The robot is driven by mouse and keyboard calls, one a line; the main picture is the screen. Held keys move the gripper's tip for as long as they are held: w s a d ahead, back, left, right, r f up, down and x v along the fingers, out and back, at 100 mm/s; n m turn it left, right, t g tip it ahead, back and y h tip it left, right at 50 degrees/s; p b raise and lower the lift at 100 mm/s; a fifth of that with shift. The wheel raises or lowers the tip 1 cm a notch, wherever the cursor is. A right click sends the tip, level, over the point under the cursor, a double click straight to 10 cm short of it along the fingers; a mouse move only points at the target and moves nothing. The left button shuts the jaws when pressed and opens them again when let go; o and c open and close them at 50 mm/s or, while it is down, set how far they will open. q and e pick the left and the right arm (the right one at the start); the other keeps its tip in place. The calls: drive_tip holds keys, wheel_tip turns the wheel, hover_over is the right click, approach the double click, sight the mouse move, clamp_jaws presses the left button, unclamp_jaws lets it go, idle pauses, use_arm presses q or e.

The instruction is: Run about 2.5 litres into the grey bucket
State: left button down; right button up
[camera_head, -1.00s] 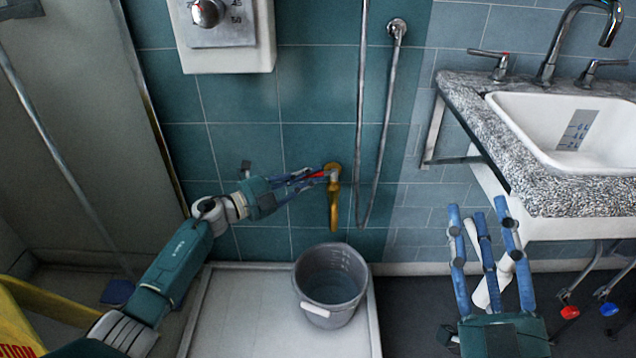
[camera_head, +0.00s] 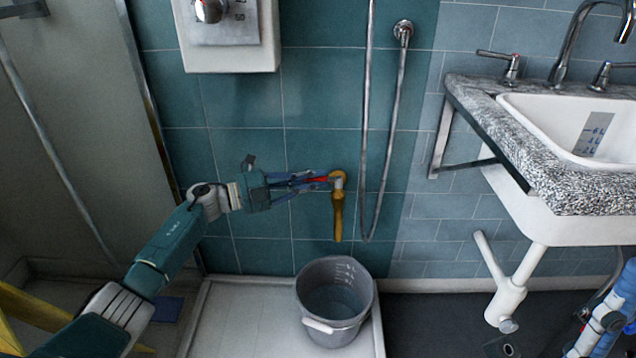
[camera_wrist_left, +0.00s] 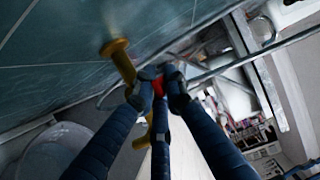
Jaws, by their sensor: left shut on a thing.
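The grey bucket (camera_head: 309,290) stands upright under a brass tap (camera_head: 338,215) on the tiled wall. Scale marks show on its inner wall, and its inside looks bluish lower down; I cannot read a water level. No stream shows clearly between spout and bucket. My left gripper (camera_head: 313,181) is shut on the tap's red handle (camera_head: 318,179). The left wrist view also shows the red handle (camera_wrist_left: 157,86) between the blue fingers, beside the brass body (camera_wrist_left: 122,62). My right gripper (camera_head: 613,312) is partly cut off at the lower right, its opening unclear.
The bucket stands on a white shower tray (camera_head: 240,310). A hose (camera_head: 380,170) hangs right of the tap. A stone-topped sink (camera_head: 545,150) with a white drain pipe (camera_head: 508,295) is at the right. A yellow object (camera_head: 30,308) is at the lower left.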

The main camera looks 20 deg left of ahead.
idle(0.4)
use_arm(q)
drive_tip(key=c, duration=1.8)
unclamp_jaws()
drive_tip(key=shift+o, duration=0.2)
drive_tip(key=v, duration=0.7)
drive_tip(key=shift+a, duration=0.2)
drive_tip(key=shift+s, duration=0.15)
